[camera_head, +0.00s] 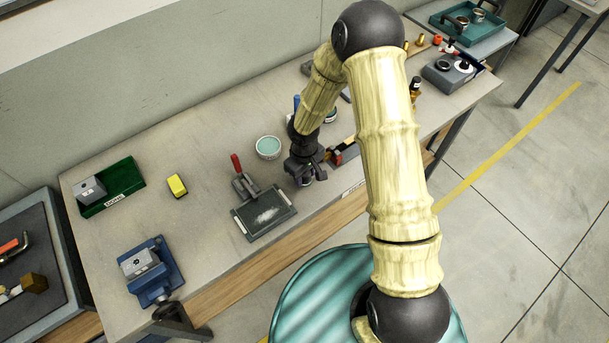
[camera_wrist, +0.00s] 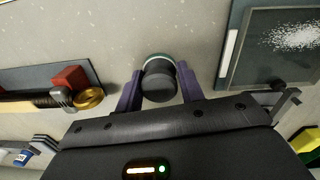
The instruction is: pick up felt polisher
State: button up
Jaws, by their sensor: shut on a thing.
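In the wrist view a dark round knob with a pale teal rim at its base, which I take to be the felt polisher (camera_wrist: 158,80), sits between the two purple fingers of my gripper (camera_wrist: 159,74). The fingers are shut on its sides. In the head view my gripper (camera_head: 305,166) is low over the bench, just right of the dark plate; only a little of the held piece shows under the fingers. I cannot tell whether its base touches the bench top.
On the bench (camera_head: 210,235), a dark plate (camera_head: 265,215) with white powder and a red-handled tool (camera_head: 238,166) lie left of my gripper. A teal dish (camera_head: 268,147) stands behind. A tool rack (camera_head: 345,152) is close on the right. A yellow block (camera_head: 177,185) and blue vise (camera_head: 150,272) are farther left.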

notch_tip(320, 180, up, 10)
dwell(0.6)
